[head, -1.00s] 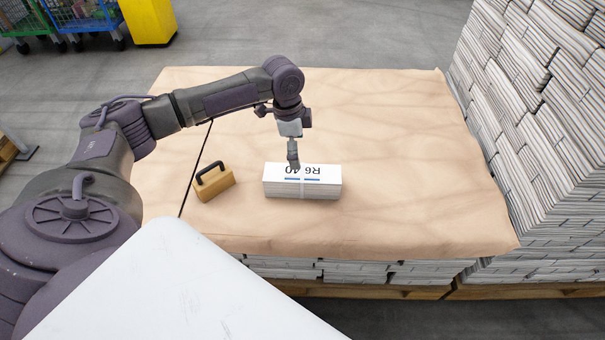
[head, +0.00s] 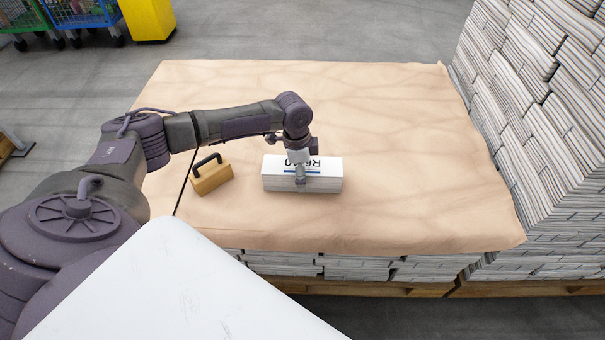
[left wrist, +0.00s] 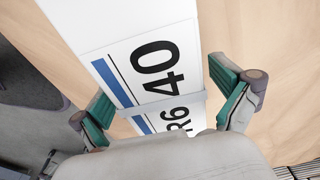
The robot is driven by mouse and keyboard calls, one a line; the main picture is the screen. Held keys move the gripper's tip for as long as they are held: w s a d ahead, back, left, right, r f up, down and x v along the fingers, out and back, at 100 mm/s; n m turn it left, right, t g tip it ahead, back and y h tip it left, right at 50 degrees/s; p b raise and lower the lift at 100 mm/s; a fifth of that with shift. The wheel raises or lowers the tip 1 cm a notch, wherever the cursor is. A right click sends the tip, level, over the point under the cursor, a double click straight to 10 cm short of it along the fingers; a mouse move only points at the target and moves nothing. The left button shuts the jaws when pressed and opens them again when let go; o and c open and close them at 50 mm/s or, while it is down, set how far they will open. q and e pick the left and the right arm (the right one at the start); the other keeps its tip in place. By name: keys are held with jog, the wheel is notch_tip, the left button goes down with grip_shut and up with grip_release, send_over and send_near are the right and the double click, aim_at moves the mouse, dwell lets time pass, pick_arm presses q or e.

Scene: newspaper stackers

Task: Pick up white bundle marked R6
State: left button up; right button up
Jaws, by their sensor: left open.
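The white bundle (head: 273,172) marked R6 40 lies flat on the brown paper sheet, with a blue stripe and a pale strap across it. My left gripper (head: 300,181) is over the middle of the bundle, partly hiding the label. In the left wrist view, its two green-padded fingers (left wrist: 168,105) are open, one on each side of the bundle (left wrist: 135,60). The bundle shows between them; I cannot tell whether either pad touches it. My right gripper is not in view.
A yellow block with a dark handle (head: 211,177) stands just left of the bundle. The brown sheet (head: 420,150) is bare to the right. Tall stacks of newspapers (head: 545,130) rise along the right edge. A yellow bin (head: 148,18) stands on the floor at the back left.

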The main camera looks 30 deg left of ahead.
pick_arm(q)
jog(key=shift+c, duration=0.2)
jog(key=c, duration=1.9)
jog(key=shift+o, duration=0.2)
jog(key=shift+w+r, duration=0.1)
jog(key=shift+r, duration=0.05)
jog(key=shift+r, duration=0.1)
